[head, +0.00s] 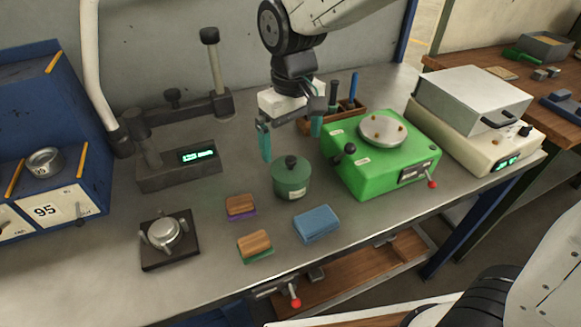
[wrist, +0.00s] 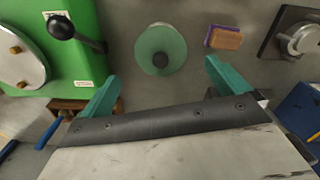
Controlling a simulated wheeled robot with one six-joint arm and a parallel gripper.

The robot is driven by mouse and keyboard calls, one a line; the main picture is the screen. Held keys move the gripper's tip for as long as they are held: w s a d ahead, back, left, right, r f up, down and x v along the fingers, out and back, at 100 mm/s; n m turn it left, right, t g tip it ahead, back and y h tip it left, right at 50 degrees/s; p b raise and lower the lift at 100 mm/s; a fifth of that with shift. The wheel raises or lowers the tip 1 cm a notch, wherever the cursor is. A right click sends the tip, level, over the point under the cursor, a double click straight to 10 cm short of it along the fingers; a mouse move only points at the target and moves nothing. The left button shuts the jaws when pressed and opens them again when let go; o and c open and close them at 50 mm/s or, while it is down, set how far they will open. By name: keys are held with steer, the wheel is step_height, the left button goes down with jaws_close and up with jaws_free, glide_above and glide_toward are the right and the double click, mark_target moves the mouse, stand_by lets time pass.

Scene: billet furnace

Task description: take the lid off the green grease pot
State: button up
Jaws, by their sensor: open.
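The green grease pot (head: 292,183) stands upright on the grey bench, left of the green machine. The two fingers (wrist: 165,90) also show wide apart in the wrist view, not touching the pot.
The green machine (head: 370,165) with a black knob stands close right of the pot. Brush-like blocks (head: 241,205) and a blue block (head: 317,223) lie in front. A measuring stand (head: 178,165) is at left. A wooden tool holder (head: 318,122) stands behind.

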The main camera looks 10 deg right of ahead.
mark_target(290, 158)
steer(key=f, duration=0.6)
steer(key=shift+w+a+f, duration=0.2)
steer(key=shift+w+f, duration=0.1)
steer(key=c, duration=0.9)
